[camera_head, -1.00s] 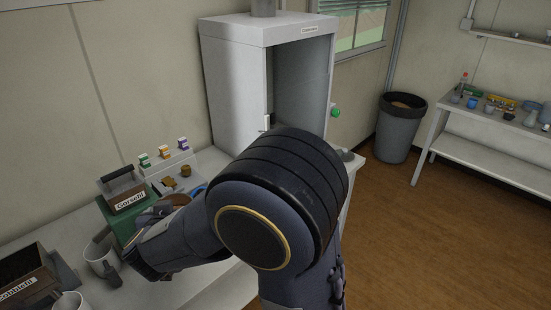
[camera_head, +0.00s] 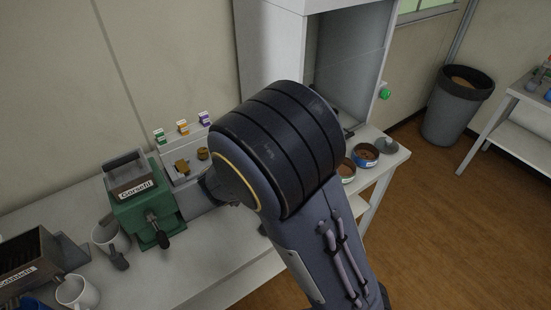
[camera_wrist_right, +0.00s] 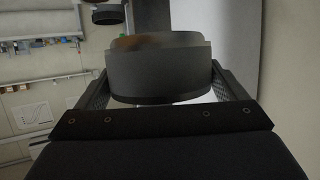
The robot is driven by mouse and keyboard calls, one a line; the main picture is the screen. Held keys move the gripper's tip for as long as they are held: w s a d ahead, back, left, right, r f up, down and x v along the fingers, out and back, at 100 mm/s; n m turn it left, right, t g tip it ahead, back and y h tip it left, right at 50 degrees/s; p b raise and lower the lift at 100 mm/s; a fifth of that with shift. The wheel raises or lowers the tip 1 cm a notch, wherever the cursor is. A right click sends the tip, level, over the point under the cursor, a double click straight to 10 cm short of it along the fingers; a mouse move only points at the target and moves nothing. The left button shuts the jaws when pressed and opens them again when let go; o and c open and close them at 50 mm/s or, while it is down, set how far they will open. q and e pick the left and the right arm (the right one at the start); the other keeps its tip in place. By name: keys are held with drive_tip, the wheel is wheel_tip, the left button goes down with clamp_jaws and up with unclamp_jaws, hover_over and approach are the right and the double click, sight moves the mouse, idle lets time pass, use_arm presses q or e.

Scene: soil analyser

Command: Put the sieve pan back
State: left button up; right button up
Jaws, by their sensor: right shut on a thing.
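The sieve pan (camera_wrist_right: 158,72) is a round grey metal pan with a darker lower rim, and some brown shows at its top. My right gripper (camera_wrist_right: 162,88) is shut on its sides in the right wrist view. In the head view my right arm comes up from the bottom, and its large dark joint hides the gripper and the held pan. Two round pans with brown contents, one with a green label (camera_head: 347,172) and one with a blue label (camera_head: 366,156), stand on the bench by the cabinet. My left gripper is not in view.
A green machine with a labelled hopper (camera_head: 146,203) stands on the bench (camera_head: 185,278), with white mugs (camera_head: 78,292) and a second hopper (camera_head: 32,265) left of it. A tall open-fronted white cabinet (camera_head: 271,50) stands behind my arm. A bin (camera_head: 455,108) stands on the floor.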

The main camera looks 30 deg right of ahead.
drive_tip(key=w+d+f, duration=0.1)
drive_tip(key=f, duration=0.1)
drive_tip(key=w+d+f, duration=0.3)
drive_tip(key=w+f, duration=0.1)
drive_tip(key=shift+d+f, duration=0.15)
drive_tip(key=shift+f, duration=0.1)
wheel_tip(320, 180, down, 3)
drive_tip(key=shift+f, duration=0.15)
drive_tip(key=shift+f, duration=0.45)
drive_tip(key=o, duration=1)
drive_tip(key=shift+r, duration=0.15)
